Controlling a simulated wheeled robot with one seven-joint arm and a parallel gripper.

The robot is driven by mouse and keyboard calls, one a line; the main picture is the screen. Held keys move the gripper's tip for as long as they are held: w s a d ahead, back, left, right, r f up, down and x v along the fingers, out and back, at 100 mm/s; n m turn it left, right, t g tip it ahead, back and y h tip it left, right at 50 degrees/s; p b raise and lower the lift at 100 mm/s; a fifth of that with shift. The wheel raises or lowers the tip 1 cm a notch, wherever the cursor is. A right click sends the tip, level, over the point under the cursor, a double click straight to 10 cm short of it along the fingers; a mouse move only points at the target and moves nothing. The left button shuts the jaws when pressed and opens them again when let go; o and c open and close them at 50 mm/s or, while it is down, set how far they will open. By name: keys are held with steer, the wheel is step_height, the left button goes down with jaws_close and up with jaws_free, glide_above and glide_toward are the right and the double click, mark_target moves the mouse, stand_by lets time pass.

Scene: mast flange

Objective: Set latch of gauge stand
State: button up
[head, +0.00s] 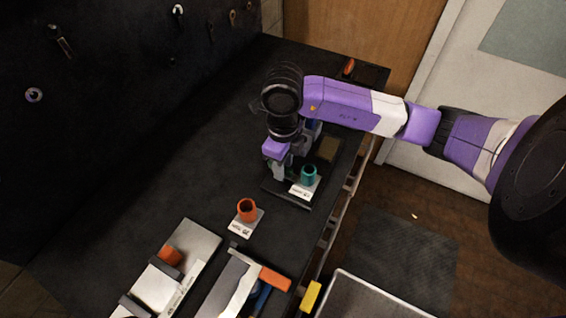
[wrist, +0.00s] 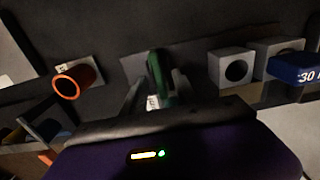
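In the head view my gripper (head: 280,174) points down over a dark base plate (head: 290,199) near the table's right edge. A teal cup-like part (head: 308,174) and a white label (head: 301,191) are just right of the fingers. In the wrist view my gripper (wrist: 159,80) is open, with one finger on each side of a dark green upright part (wrist: 157,72). No clear contact shows. I cannot tell whether this green part is the teal one or a latch. My wrist hides part of the stand in the head view.
An orange cup (head: 247,209) stands on a small labelled plate, left of my gripper in the wrist view. Grey blocks with holes (wrist: 231,67) and a blue part (wrist: 297,68) lie to its right there. Trays and an orange-handled tool (head: 274,279) are at the front. The left tabletop is clear.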

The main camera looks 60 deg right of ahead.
jaws_close()
